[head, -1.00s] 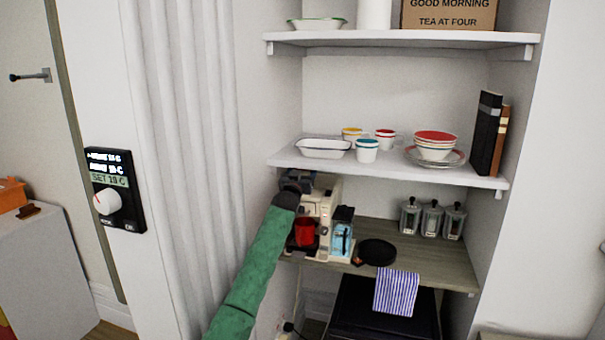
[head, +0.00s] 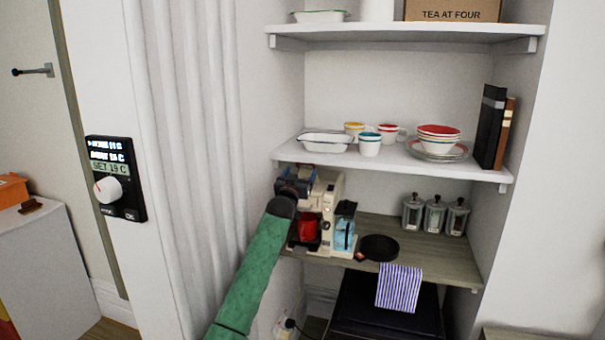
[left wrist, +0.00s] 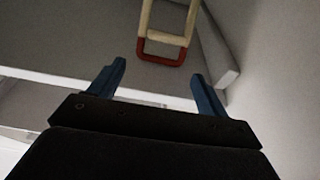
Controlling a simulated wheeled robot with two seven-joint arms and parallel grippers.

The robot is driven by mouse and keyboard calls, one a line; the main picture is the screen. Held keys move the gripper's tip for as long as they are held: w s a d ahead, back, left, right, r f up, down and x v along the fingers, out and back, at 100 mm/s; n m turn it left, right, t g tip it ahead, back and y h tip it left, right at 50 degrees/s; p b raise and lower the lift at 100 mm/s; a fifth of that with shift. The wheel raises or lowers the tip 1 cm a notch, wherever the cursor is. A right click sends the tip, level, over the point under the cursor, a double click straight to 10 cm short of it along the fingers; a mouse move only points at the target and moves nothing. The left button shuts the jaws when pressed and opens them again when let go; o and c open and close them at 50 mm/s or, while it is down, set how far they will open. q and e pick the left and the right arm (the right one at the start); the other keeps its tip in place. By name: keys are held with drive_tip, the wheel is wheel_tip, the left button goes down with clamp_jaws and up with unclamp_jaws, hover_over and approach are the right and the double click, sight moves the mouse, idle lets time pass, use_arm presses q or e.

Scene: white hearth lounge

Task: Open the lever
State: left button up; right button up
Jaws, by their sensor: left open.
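A cream coffee machine (head: 331,205) stands at the left end of the wooden shelf, with a red cup (head: 309,228) at its front. In the left wrist view, a lever (left wrist: 161,61) shows as a cream loop with a red end, just beyond my fingertips. I cannot make it out clearly in the head view. My left gripper (head: 297,181) is at the machine's upper left, and my arm hides part of that side. In the left wrist view the left gripper (left wrist: 158,72) is open, its blue fingers apart and nothing between them. My right gripper is not in view.
Several canisters (head: 435,214) stand farther right. A white shelf (head: 400,166) with cups and bowls is close above. The alcove's wall is close on the left.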

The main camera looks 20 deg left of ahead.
use_arm(q)
drive_tip(key=shift+v, duration=0.95)
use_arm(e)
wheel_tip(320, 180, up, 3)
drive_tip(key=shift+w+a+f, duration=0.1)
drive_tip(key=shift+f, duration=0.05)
use_arm(q)
drive_tip(key=shift+r, duration=0.1)
